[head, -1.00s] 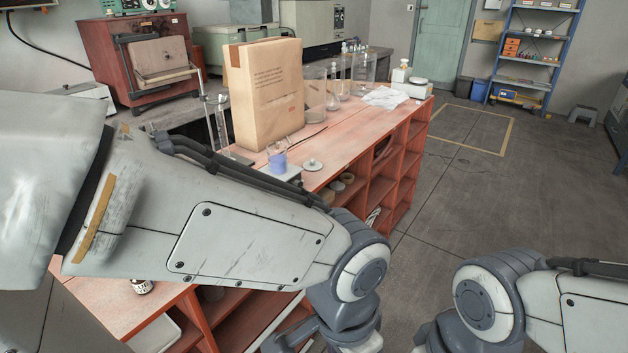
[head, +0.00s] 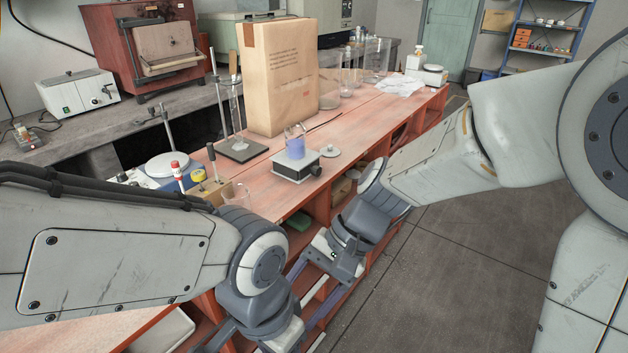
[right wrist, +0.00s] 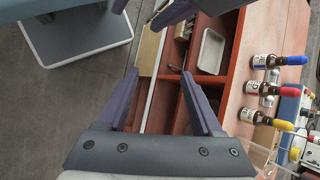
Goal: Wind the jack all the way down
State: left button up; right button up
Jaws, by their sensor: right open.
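The jack (head: 297,165) stands near the front edge of the red bench, a small grey platform with a dark knob (head: 315,170) on its right side. A beaker of blue-violet liquid (head: 295,148) stands on top. My right gripper (head: 302,297) is open and empty, below and in front of the jack, by the bench's shelf openings. In the right wrist view its fingers (right wrist: 160,78) are spread above the shelves, and the jack is not seen there.
A tall paper bag (head: 277,80) and a glass cylinder on a stand (head: 237,115) are behind the jack. A round lid (head: 330,152) lies right of it. The floor at right is open.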

jog(key=w+a+f+m+t+y+b, duration=0.1)
jog(key=w+f+m+t+y+b, duration=0.15)
jog(key=w+m+y, duration=0.8)
jog(key=m+t+h+b, duration=0.2)
jog(key=m+t, duration=0.9)
send_near(319, 173)
jog(key=shift+n, duration=0.25)
jog(key=x, duration=0.8)
jog(key=shift+w+a, duration=0.15)
pick_arm(q)
notch_tip(319, 173, down, 6)
jog(key=shift+r, duration=0.25)
